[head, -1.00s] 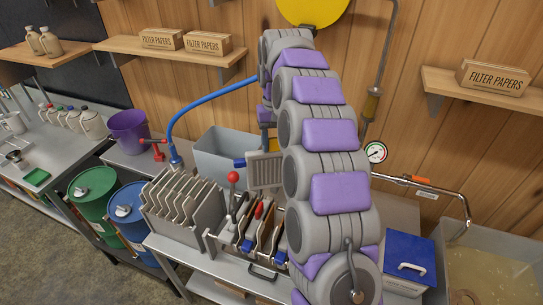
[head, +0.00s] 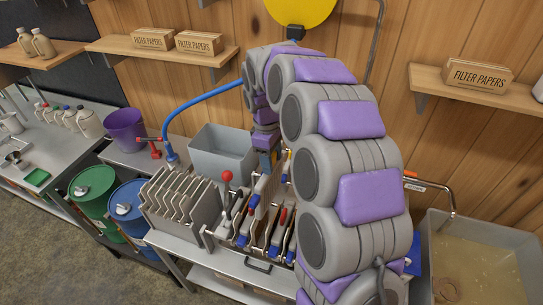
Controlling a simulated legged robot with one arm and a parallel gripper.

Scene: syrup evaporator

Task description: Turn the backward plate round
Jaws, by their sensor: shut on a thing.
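The filter press (head: 231,244) stands on the metal bench with several grey plates upright in it, some with blue and some with red or dark tabs. My gripper (head: 267,165) points down over the press and is shut on a grey plate (head: 264,187). That plate now shows nearly edge-on, with a blue tab (head: 254,201) toward the front. It is at or just above the row of plates; whether it is seated I cannot tell. My arm hides the right part of the press.
A rack of grey plates (head: 180,205) stands left of the press. A red-knobbed lever (head: 227,177) rises at the press's left end. A grey bin (head: 222,152) and blue hose (head: 190,104) are behind. A tank of liquid (head: 480,265) is at right.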

